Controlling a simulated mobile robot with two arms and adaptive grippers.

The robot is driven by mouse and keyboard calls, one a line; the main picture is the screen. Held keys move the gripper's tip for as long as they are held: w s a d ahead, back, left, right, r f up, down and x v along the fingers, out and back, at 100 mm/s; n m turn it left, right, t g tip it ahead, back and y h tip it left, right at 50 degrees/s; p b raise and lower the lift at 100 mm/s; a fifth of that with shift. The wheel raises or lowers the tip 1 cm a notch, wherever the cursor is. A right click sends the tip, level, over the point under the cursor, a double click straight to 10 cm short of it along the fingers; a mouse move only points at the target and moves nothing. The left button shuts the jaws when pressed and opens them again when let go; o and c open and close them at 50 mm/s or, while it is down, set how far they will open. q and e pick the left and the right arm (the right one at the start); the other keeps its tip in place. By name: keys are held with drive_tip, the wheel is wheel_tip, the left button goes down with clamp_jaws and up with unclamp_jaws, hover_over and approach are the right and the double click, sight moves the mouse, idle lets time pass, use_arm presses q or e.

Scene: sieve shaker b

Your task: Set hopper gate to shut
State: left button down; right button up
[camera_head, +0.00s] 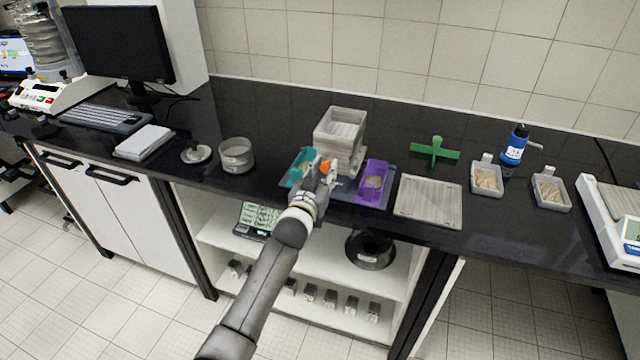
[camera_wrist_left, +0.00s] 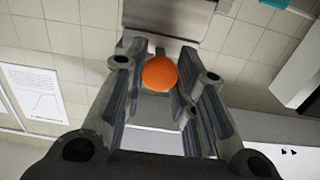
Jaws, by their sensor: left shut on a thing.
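The hopper (camera_head: 341,128) is a pale grey box with an open top, standing on the dark bench near the wall. An orange knob (camera_head: 325,166) shows at its front, low down. My left gripper (camera_head: 327,175) is at the knob and covers part of the hopper's lower front. In the left wrist view the orange ball-shaped knob (camera_wrist_left: 160,73) sits between the fingers of my left gripper (camera_wrist_left: 158,85), which is shut on it. Whether the gate is open or shut cannot be told. My right gripper is not in view.
A teal bin (camera_head: 298,168) stands left of the gripper and a purple bin (camera_head: 373,184) stands right of it, both close. A flat grey tray (camera_head: 428,203) lies further right, with a green cross-shaped thing (camera_head: 434,152) behind. A round sieve (camera_head: 236,156) stands left.

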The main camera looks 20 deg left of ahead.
use_arm(q)
drive_tip(key=shift+r, duration=0.15)
drive_tip(key=c, duration=1.6)
unclamp_jaws()
drive_tip(key=o, duration=0.5)
drive_tip(key=shift+w, duration=0.2)
drive_tip(key=shift+c, duration=0.2)
drive_tip(key=s, duration=1.2)
drive_tip(key=shift+a, duration=0.2)
